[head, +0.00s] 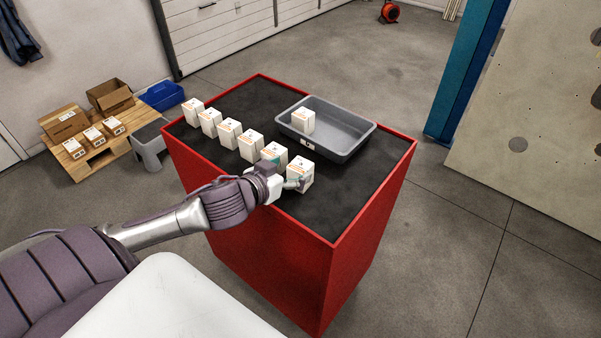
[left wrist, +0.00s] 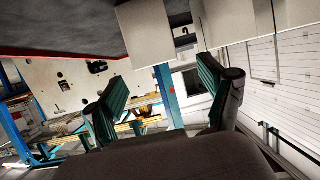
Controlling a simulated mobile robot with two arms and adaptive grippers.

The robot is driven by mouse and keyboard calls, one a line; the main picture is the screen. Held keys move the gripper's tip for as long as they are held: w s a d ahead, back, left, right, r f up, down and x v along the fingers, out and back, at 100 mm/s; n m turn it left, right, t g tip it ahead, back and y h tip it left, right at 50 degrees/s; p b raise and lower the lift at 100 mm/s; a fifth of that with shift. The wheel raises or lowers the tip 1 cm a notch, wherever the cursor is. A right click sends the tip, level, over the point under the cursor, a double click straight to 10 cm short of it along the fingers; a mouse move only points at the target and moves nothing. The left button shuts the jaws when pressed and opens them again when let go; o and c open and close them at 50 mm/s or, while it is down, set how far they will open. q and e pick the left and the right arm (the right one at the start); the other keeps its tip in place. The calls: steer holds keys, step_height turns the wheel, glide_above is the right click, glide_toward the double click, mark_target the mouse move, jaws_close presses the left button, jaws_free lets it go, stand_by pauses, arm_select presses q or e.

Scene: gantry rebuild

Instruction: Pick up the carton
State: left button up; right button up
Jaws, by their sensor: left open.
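Several white cartons stand in a row along the near left side of the dark table top. The carton at the row's right end (head: 300,172) stands upright, and the carton beside it (head: 274,154) is partly covered by my gripper. My left gripper (head: 287,171) is open, low at the near side of these two cartons. In the left wrist view, the open fingers (left wrist: 163,92) show with a white carton face (left wrist: 146,34) ahead, above the gap between them. I cannot tell whether a finger touches a carton. My right gripper is not in view.
A grey tray (head: 358,148) on the red-edged table (head: 352,222) holds one white carton (head: 303,120) at its left end; its right part is empty. A pallet with boxes (head: 75,168) and a grey stool (head: 150,140) stand left.

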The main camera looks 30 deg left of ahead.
mark_target(305, 164)
arm_select(q)
steer(key=shift+x, duration=1)
steer(key=p+x, duration=0.1)
steer(key=x, duration=0.3)
steer(key=shift+w+d+f+p, duration=0.1)
steer(key=shift+w+f+p, duration=0.05)
steer(key=shift+f+p, duration=0.2)
steer(key=shift+w+f, duration=0.35)
steer(key=shift+w, duration=0.05)
steer(key=shift+s, duration=0.1)
steer(key=shift+c, duration=1.3)
steer(key=c, duration=1.1)
